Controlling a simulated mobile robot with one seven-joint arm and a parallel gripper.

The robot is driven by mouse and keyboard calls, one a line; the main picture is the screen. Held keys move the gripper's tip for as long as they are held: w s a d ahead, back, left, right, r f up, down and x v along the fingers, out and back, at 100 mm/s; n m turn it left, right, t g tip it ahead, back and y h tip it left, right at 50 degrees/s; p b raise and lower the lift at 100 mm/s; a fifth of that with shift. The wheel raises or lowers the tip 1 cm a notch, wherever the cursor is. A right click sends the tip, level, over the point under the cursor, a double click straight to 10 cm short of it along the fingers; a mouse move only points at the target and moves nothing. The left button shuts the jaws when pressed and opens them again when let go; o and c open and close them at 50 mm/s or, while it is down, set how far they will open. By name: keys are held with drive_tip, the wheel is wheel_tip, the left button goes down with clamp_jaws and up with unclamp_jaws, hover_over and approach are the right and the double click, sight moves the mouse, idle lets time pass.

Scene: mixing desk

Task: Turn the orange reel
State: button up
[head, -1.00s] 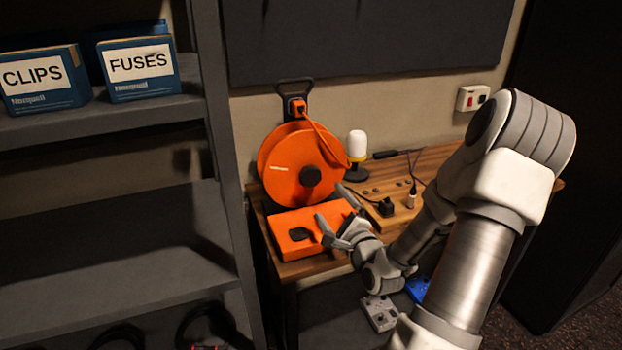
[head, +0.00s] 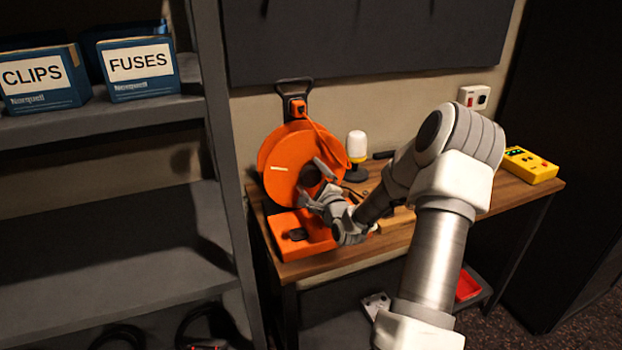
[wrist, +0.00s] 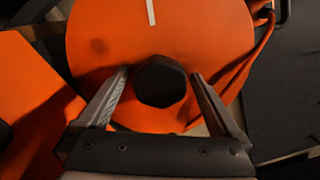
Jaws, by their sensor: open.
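The orange reel (head: 283,160) stands upright on the wooden desk, with a black carry handle above it and an orange cable at its right side. It also fills most of the wrist view (wrist: 200,45), with a pale stripe near the top. A dark knob (wrist: 160,81) sticks out from the reel's lower face; in the head view it is partly behind my fingers. My gripper (head: 313,179) is open in front of the reel. In the wrist view its two fingers (wrist: 158,88) lie on either side of the knob, with small gaps showing.
An orange box (head: 290,243) with a dark recess sits in front of the reel. A white and yellow lamp (head: 357,148) stands right of it. A yellow device (head: 530,165) lies at the desk's right end. A grey shelf upright (head: 222,130) borders the left side.

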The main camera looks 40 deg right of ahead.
clamp_jaws()
idle(0.4)
drive_tip(key=shift+m, duration=0.5)
drive_tip(key=m+p, duration=0.2)
drive_tip(key=m, duration=0.1)
drive_tip(key=shift+d, duration=0.1)
drive_tip(key=m, duration=0.3)
drive_tip(key=shift+m+p, duration=0.3)
drive_tip(key=shift+p, duration=0.1)
drive_tip(key=m, duration=0.3)
drive_tip(key=shift+m+b, duration=0.3)
drive_tip(key=shift+m, duration=1.4)
